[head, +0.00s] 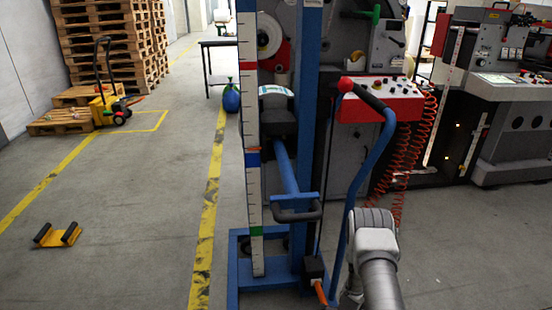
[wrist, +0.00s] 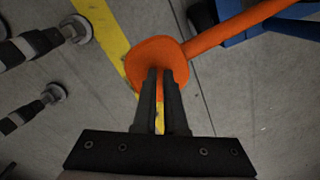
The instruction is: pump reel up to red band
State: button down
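A blue lift stand (head: 305,60) carries a tall white scale (head: 251,110) with a red band (head: 248,65) high up, a blue band (head: 252,159) midway and a green band (head: 256,231) low. A small orange mark (head: 253,149) sits at the top of the blue band. The dark reel (head: 278,112) with a pale label is well below the red band. The orange pump lever (head: 320,292) shows at the stand's foot. In the wrist view, its round orange end (wrist: 150,52) lies beneath my gripper (wrist: 160,72), whose fingers are nearly together; contact is unclear. The head view does not show the fingers clearly.
A blue push handle (head: 350,205) rises beside my arm. A red control box (head: 385,108) with coiled red hoses (head: 420,140) and machines stand behind. A yellow cradle (head: 57,235) lies on the left floor, otherwise clear nearby; pallets (head: 105,40) stand at the back left.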

notch_tip(320, 180, down, 15)
jog(key=b, duration=0.8)
notch_tip(320, 180, up, 16)
jog(key=p, duration=1.1)
jog(key=shift+a+r, duration=0.15)
